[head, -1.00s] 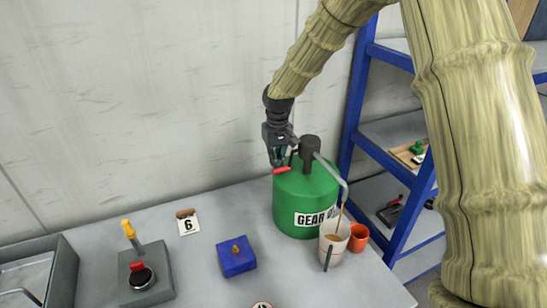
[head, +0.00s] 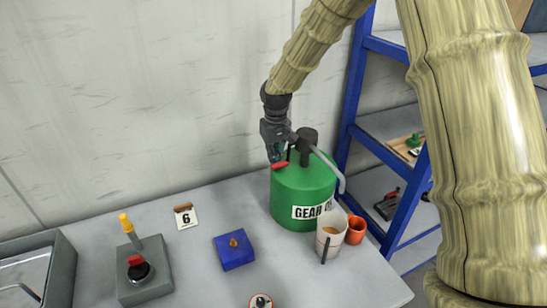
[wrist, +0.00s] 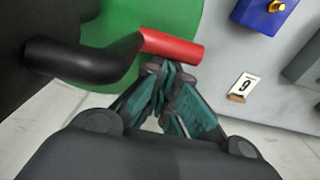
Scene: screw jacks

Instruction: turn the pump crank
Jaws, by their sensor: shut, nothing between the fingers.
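The green gear oil drum (head: 290,196) stands on the bench with a dark pump head (head: 307,140) and a grey spout on top. The crank has a black arm (wrist: 85,62) and a red handle (wrist: 172,46), which also shows in the head view (head: 279,165). My gripper (wrist: 168,75) is shut and empty. Its fingertips are right beside the red handle, close to or touching it; I cannot tell which. A white cup (head: 331,233) with brown liquid in it stands below the spout. No oil stream shows from the spout.
An orange cup (head: 356,230) stands beside the white cup. A blue block (head: 235,251), a number 6 card (head: 186,217), a grey control box (head: 144,274) and a grey tray (head: 62,265) are to the left. A blue shelf rack (head: 352,120) stands to the right.

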